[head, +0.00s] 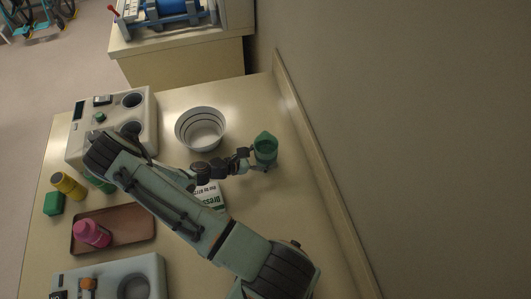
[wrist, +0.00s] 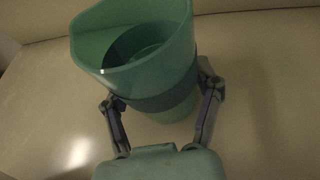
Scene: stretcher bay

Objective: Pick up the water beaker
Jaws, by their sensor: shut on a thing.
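The water beaker (head: 265,146) is a green cup with a raised spout-like rim, near the wall side of the table in the head view. In the wrist view the beaker (wrist: 140,50) fills the upper middle, with a darker band round its body. My gripper (head: 256,160) reaches it from the left, and its two fingers (wrist: 163,95) are shut on the beaker, one on each side. The beaker is roughly upright. I cannot tell whether its base touches the table.
A white ringed bowl (head: 201,128) stands left of the beaker. A box with green lettering (head: 211,196) lies partly under my arm. A brown tray (head: 128,222) bears a pink bottle (head: 91,233). A grey device (head: 84,142) stands at the left. A wall (head: 400,120) bounds the right.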

